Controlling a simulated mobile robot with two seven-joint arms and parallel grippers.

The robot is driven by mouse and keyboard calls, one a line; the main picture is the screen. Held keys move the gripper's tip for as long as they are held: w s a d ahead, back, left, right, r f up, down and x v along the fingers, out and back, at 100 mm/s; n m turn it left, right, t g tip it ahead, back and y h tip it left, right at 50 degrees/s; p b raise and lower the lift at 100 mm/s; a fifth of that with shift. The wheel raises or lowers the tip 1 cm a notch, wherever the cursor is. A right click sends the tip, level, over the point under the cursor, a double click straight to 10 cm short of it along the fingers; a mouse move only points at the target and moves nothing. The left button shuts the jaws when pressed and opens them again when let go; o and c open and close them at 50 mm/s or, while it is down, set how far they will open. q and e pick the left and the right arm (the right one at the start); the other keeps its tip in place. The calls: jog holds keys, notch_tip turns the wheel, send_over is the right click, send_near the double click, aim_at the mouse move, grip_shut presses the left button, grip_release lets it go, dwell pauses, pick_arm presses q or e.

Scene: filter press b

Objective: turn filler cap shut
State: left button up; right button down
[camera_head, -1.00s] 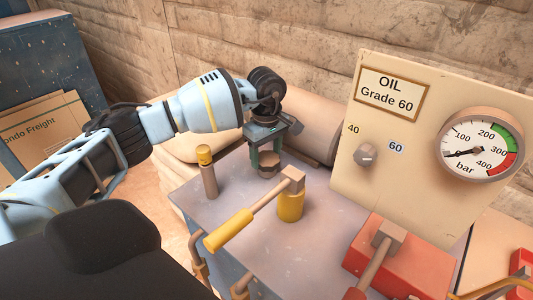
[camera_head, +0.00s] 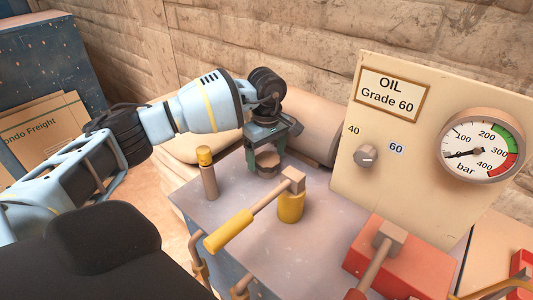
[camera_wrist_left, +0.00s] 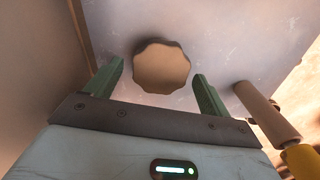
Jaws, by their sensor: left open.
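The filler cap (camera_head: 267,161) is a small brown knob with a lobed edge on the top of the grey machine block (camera_head: 330,215). My left gripper (camera_head: 266,152) points down over it, with its green fingers around or just above the cap. In the left wrist view the cap (camera_wrist_left: 162,66) lies between and beyond the two open fingers (camera_wrist_left: 157,88), with a gap on each side. Whether the fingertips reach down to the cap's height I cannot tell. My right gripper is not in view.
A yellow-topped post (camera_head: 207,172) stands left of the cap. A lever with a yellow handle (camera_head: 229,231) and a yellow base (camera_head: 290,206) is in front. The gauge panel (camera_head: 430,130) with a knob (camera_head: 365,156) rises at the right. A brown cylinder (camera_head: 315,128) lies behind.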

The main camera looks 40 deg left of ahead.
aim_at(266, 157)
pick_arm(q)
notch_tip(266, 157, up, 8)
jog(key=shift+f, duration=0.1)
dwell(0.4)
jog(key=shift+f, duration=0.1)
dwell(0.4)
